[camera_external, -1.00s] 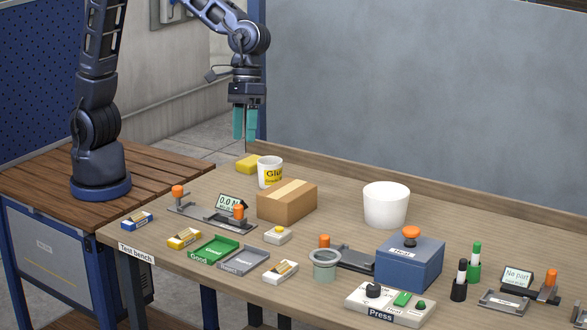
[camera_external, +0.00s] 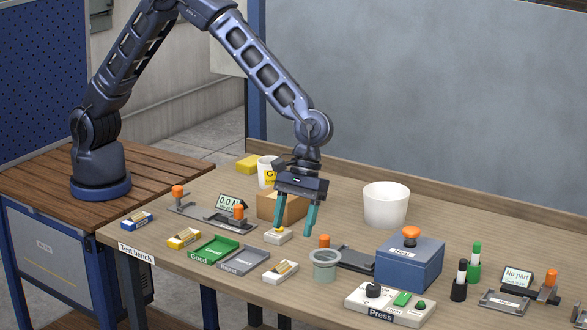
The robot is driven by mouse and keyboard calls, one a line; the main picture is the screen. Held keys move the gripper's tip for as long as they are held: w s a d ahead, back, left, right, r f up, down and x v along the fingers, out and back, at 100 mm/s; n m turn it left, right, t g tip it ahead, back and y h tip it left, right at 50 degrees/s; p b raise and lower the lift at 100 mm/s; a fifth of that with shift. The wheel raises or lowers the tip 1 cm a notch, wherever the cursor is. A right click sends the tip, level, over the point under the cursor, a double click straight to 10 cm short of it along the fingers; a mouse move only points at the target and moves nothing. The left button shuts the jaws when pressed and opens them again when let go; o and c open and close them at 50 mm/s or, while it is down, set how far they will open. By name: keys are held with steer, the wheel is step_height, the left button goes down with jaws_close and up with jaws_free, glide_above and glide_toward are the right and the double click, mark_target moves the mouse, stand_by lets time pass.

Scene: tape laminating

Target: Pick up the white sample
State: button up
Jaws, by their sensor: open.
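The white sample (camera_external: 281,271) is a small white block with a yellowish strip on top. It lies flat on the bench near its front edge, right of the grey tray. My gripper (camera_external: 295,231) is open and empty, with its two teal fingers pointing down. In the picture it is above and slightly right of the white sample, apart from it. The left fingertip overlaps a small white box with a yellow button (camera_external: 277,237); I cannot tell whether they touch.
The green Good tray (camera_external: 214,250) and grey Reject tray (camera_external: 244,261) are left of the sample. A grey-green round cup (camera_external: 325,264) stands to its right. A cardboard box (camera_external: 268,207) is partly hidden behind my gripper. A blue press (camera_external: 409,263) stands farther right.

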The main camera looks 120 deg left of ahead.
mark_target(280, 268)
steer(key=x, duration=0.5)
steer(key=shift+s, duration=0.1)
steer(key=shift+s+x, duration=0.15)
steer(key=shift+x, duration=1.15)
steer(key=shift+s+x, duration=0.1)
steer(key=shift+x, duration=1.15)
steer(key=shift+d, duration=0.15)
steer(key=shift+c, duration=0.4)
steer(key=c, duration=1)
